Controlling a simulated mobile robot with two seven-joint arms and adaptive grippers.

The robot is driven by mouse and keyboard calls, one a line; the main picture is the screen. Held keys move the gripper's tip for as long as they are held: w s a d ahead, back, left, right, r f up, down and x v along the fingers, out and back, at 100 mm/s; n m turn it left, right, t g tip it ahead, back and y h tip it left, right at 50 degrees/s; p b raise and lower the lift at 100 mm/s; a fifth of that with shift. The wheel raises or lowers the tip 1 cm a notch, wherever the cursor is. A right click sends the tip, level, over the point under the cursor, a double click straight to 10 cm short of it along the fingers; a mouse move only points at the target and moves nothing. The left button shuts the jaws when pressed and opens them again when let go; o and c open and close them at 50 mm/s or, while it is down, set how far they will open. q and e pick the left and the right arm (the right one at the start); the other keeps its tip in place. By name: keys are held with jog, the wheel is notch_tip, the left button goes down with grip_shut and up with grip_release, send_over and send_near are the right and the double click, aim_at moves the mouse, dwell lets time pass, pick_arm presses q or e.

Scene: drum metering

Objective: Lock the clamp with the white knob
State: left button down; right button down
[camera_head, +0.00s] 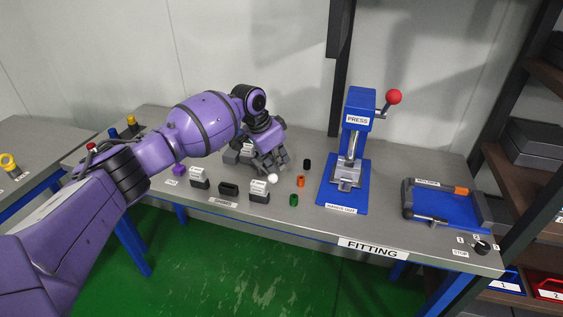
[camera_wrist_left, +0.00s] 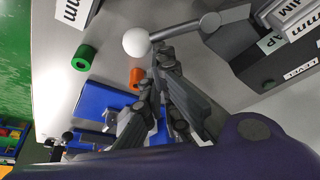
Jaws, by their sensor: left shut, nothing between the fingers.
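The white knob (camera_head: 272,178) sits at the end of a dark grey lever, just beside my left gripper's fingertips. In the left wrist view the white knob (camera_wrist_left: 136,42) and its lever (camera_wrist_left: 185,32) stick out from the grey clamp body (camera_wrist_left: 233,40). My left gripper (camera_head: 270,163) is shut and empty, pointing down over the bench. In the left wrist view its fingers (camera_wrist_left: 160,62) are right by the knob and lever; I cannot tell whether they touch. The clamp body is partly hidden behind my gripper in the head view. My right gripper is not in view.
Black (camera_head: 307,164), orange (camera_head: 301,181) and green (camera_head: 293,200) small cylinders lie right of the knob. Labelled blocks (camera_head: 259,192) stand in front. The blue press (camera_head: 357,110) with a red-balled lever and a blue holder (camera_head: 450,208) stand farther right.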

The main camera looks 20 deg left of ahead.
aim_at(264, 170)
pick_arm(q)
jog(key=shift+s+a+f+m, duration=0.2)
jog(key=shift+s+m, duration=0.25)
jog(key=shift+m, duration=0.45)
jog(key=s+m, duration=0.1)
jog(key=s+a+m+g+h, duration=0.1)
jog(key=m, duration=0.1)
jog(key=shift+s+m+g+b, duration=0.1)
jog(key=shift+m+g+b, duration=0.2)
jog(key=shift+b, duration=0.05)
jog(key=shift+s+a+r+m, duration=0.1)
jog(key=shift+s+a+m, duration=0.2)
jog(key=shift+m, duration=0.5)
jog(key=shift+s+a, duration=0.45)
jog(key=shift+a, duration=0.05)
jog(key=shift+s+a+g+p, duration=0.1)
jog(key=shift+g+p, duration=0.2)
jog(key=shift+s, duration=0.1)
